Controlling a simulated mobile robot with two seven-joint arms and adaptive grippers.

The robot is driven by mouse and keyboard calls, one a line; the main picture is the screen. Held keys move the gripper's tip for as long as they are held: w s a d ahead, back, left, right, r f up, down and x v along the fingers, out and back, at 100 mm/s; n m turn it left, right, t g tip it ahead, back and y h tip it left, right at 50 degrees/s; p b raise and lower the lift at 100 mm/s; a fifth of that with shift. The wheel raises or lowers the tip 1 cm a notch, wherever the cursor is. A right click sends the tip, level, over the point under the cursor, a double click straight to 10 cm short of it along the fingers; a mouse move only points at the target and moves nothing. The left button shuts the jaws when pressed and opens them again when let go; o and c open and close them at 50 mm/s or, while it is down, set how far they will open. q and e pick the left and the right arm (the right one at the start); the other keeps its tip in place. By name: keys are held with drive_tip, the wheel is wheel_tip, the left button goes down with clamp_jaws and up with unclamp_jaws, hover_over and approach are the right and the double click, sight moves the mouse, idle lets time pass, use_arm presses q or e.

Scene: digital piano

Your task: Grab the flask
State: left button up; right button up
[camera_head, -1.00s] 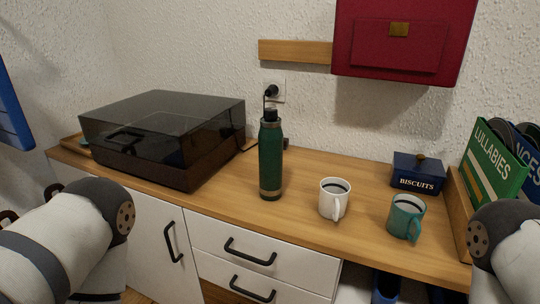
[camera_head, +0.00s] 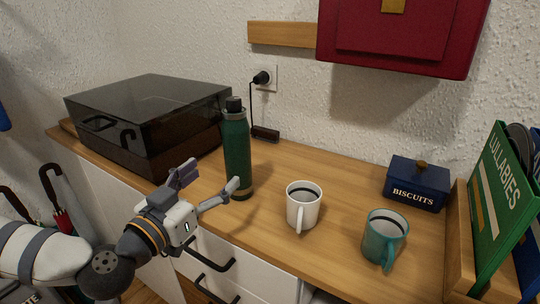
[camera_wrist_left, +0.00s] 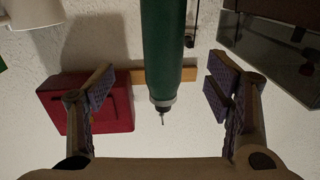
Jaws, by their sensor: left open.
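The flask (camera_head: 237,150) is a tall dark green bottle with a black cap and metal bands, upright on the wooden counter. My left gripper (camera_head: 208,188) is open in front of the flask, at its lower left side. In the left wrist view, which looks upside down, the green flask (camera_wrist_left: 162,45) shows between the spread fingers of my left gripper (camera_wrist_left: 160,88). Neither finger appears to touch it. My right gripper is in no view.
A record player with a dark lid (camera_head: 148,118) stands left of the flask. A white mug (camera_head: 302,207) and a teal mug (camera_head: 385,238) stand to the right. A blue biscuit box (camera_head: 417,183) and a record crate (camera_head: 458,237) are farther right.

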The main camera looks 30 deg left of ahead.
sight(230, 166)
use_arm(q)
drive_tip(key=shift+w+a+f+b, duration=0.15)
drive_tip(key=shift+w+f+b, duration=0.45)
drive_tip(key=shift+w+f, duration=0.3)
drive_tip(key=w, duration=0.2)
drive_tip(key=w+b, duration=0.1)
drive_tip(key=w, duration=0.2)
drive_tip(key=w+b, duration=0.1)
drive_tip(key=w, duration=0.2)
drive_tip(key=shift+w+a, duration=0.25)
drive_tip(key=shift+w, duration=0.3)
drive_tip(key=shift+r, duration=0.15)
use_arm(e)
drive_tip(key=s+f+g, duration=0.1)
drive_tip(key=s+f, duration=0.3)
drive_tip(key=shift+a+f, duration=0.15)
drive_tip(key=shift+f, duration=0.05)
